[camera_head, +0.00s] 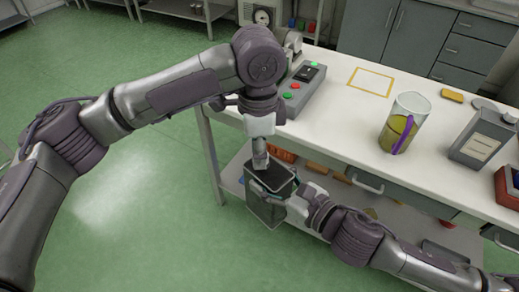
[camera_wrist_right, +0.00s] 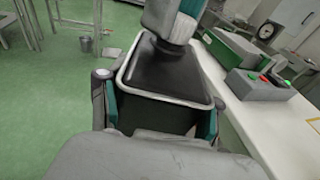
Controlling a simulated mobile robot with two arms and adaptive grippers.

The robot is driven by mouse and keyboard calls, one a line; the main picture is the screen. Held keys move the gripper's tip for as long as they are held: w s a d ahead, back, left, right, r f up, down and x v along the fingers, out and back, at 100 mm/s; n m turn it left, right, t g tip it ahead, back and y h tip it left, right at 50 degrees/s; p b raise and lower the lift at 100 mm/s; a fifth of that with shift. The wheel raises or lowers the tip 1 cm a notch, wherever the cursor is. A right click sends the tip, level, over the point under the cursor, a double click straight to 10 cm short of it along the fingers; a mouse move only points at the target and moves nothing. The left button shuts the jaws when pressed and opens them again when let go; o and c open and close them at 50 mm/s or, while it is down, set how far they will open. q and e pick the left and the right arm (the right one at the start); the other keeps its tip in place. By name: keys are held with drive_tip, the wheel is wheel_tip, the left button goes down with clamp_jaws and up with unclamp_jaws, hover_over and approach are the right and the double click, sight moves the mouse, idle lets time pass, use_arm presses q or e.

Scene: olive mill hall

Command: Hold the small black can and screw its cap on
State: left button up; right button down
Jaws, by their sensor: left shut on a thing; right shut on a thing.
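The small black can (camera_head: 265,211) is held in the air just off the table's front edge, roughly upright. Its dark top with a pale rim shows in the right wrist view (camera_wrist_right: 165,78). My right gripper (camera_head: 289,203) is shut on the can's body; in the right wrist view its teal-padded fingers (camera_wrist_right: 160,118) clasp two opposite sides. My left gripper (camera_head: 260,161) points down over the can's top and is shut. It also shows at the top edge of the right wrist view (camera_wrist_right: 176,27).
On the white table (camera_head: 333,125) stand a control box (camera_head: 293,99) with buttons, a jug (camera_head: 402,122) of yellow-green oil with a purple handle, a grey labelled can (camera_head: 483,138) and a yellow sponge (camera_head: 452,95). A yellow outline (camera_head: 371,84) encloses bare table. Green floor lies open to the left.

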use_arm(q)
drive_tip(key=m, duration=0.7)
drive_tip(key=shift+w, duration=0.2)
drive_tip(key=m, duration=0.9)
drive_tip(key=shift+w+d+m, duration=0.1)
drive_tip(key=shift+d+m, duration=0.05)
drive_tip(key=shift+m, duration=0.15)
drive_tip(key=m, duration=0.5)
drive_tip(key=shift+d, duration=0.1)
drive_tip(key=o, duration=0.7)
drive_tip(key=shift+f, duration=0.1)
drive_tip(key=shift+r, duration=2.3)
drive_tip(key=shift+c, duration=0.2)
